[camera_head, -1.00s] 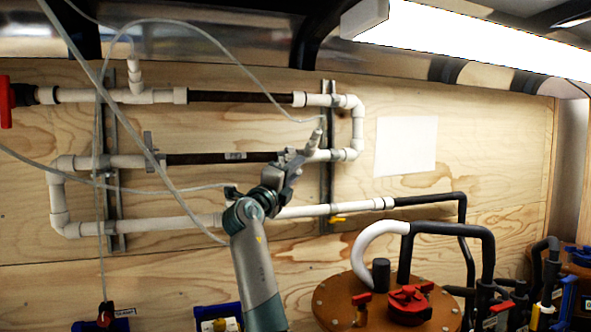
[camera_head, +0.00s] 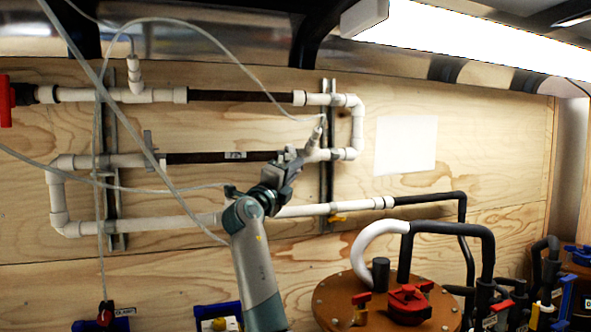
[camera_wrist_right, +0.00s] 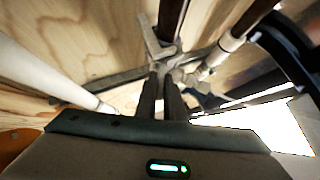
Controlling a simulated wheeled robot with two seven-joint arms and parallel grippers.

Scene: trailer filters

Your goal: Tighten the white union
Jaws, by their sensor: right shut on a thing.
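The union (camera_head: 290,153), a pale winged fitting, sits at the right end of the dark middle pipe (camera_head: 215,157), partly hidden by my right gripper. In the right wrist view its grey wing (camera_wrist_right: 153,38) stands out beside the dark pipe (camera_wrist_right: 171,18). My right gripper (camera_head: 287,167) reaches up from below and is shut on the union's wing. Its two dark fingers (camera_wrist_right: 162,75) lie close together in the right wrist view, and their exact contact is hard to see. My left gripper is not in view.
A white tee with a slanted stub (camera_head: 315,138) stands just right of the union. A vertical metal strut (camera_head: 328,185) is beside it. The lower white pipe (camera_head: 310,210) passes behind my right wrist. Thin clear hoses (camera_head: 165,188) hang at the left. A brown tank lid (camera_head: 335,300) is below.

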